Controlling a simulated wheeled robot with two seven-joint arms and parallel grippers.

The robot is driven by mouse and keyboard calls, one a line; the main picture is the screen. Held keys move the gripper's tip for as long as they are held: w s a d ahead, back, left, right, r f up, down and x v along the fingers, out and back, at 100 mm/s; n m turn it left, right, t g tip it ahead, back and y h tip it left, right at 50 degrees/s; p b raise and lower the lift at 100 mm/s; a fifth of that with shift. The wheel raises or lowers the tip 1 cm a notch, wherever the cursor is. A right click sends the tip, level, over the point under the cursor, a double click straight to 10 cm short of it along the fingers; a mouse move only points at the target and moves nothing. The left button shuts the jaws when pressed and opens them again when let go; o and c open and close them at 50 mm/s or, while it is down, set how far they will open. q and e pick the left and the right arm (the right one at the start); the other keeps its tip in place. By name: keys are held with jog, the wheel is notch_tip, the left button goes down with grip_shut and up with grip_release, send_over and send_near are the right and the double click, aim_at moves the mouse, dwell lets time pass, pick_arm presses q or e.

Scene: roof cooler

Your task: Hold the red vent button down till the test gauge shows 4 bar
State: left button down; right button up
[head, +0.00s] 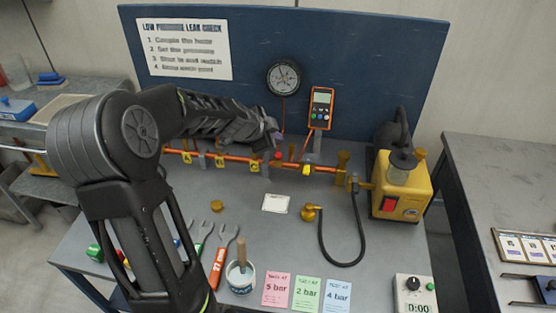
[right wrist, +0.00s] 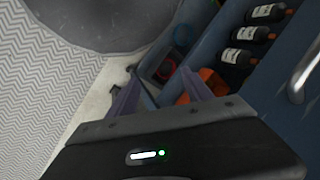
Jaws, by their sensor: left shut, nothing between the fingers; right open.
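A small red button (head: 277,155) shows on the copper pipe line just below my left gripper (head: 273,138). The left gripper is shut and empty, with its tips close above the button; I cannot tell whether they touch it. A round dial gauge (head: 284,78) hangs on the blue back panel, its reading too small to make out. An orange handheld meter (head: 321,107) is right of it, its display unreadable. My right gripper (right wrist: 160,95) is open in the right wrist view, with nothing seen between its fingers, and is out of the head view.
The pipe line (head: 235,161) runs along the bench, with yellow tags. A yellow pump (head: 402,183) stands right, with a black hose (head: 345,262) on the bench. Wrenches (head: 222,255), a brush pot (head: 240,277), coloured cards (head: 307,292) and a timer (head: 414,292) lie in front.

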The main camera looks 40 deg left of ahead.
aim_at(276, 157)
pick_arm(q)
jog(key=shift+f+b, duration=1.3)
jog(key=shift+f, duration=0.1)
dwell(1.0)
jog(key=shift+f+b, duration=0.4)
jog(key=shift+b, duration=0.4)
jog(key=shift+f+b, duration=0.6)
jog(key=shift+b, duration=0.25)
dwell(1.3)
jog(key=shift+r, duration=0.15)
jog(key=shift+r+p, duration=0.4)
jog(key=shift+r, duration=0.45)
jog(key=shift+r, duration=0.1)
jog(key=shift+r+p, duration=1.35)
jog(key=shift+r, duration=1.05)
